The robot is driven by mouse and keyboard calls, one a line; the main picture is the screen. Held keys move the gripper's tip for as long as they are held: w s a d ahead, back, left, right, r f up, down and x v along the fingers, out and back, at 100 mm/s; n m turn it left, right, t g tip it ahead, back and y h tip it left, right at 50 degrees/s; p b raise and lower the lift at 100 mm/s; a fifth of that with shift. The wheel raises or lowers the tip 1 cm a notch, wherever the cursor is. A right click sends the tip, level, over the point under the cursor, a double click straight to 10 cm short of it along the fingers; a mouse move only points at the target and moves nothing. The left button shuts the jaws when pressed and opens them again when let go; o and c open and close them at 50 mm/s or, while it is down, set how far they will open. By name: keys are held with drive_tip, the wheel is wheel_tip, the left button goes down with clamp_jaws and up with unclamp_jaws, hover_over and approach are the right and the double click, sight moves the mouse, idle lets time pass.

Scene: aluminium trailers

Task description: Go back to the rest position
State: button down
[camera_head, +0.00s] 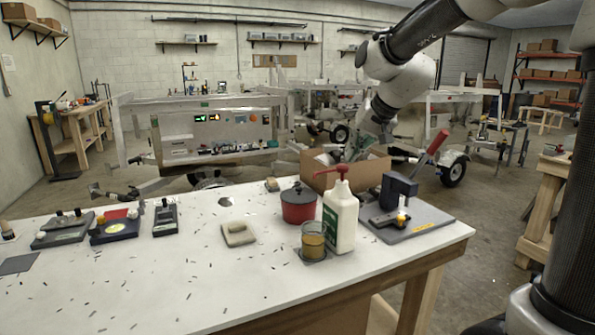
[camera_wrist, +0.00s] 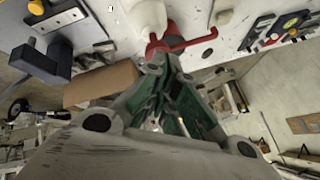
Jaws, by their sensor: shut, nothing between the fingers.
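My gripper (camera_head: 353,152) hangs at the far side of the white table (camera_head: 150,270), by an open cardboard box (camera_head: 370,173). In the head view its lower part is small and partly hidden by the box. In the wrist view the gripper (camera_wrist: 164,78) is shut with nothing between its fingers. A white bottle with a red pump (camera_head: 340,215) stands upright on the table in front of the box; its red pump (camera_wrist: 183,44) shows just beyond the fingertips in the wrist view.
A red pot (camera_head: 298,205), an amber jar (camera_head: 313,240) and a grey plate with a dark clamp-like device (camera_head: 400,190) stand near the bottle. Several small devices lie on the table's left. A black column (camera_head: 563,150) fills the right edge. Trailers (camera_head: 215,125) stand behind.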

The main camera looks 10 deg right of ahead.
drive_tip(key=s+d+f+n+h, duration=0.1)
drive_tip(key=s+d, duration=0.3)
drive_tip(key=s, duration=0.6)
drive_tip(key=s+d+f+g+h, duration=0.1)
drive_tip(key=s+d, duration=0.4)
drive_tip(key=s, duration=0.5)
drive_tip(key=s+d+f+n+g+h, duration=0.1)
drive_tip(key=s+d, duration=0.3)
drive_tip(key=s, duration=0.6)
drive_tip(key=shift+s+d+f+n, duration=0.15)
drive_tip(key=shift+s+f+n, duration=0.2)
drive_tip(key=shift+f, duration=0.45)
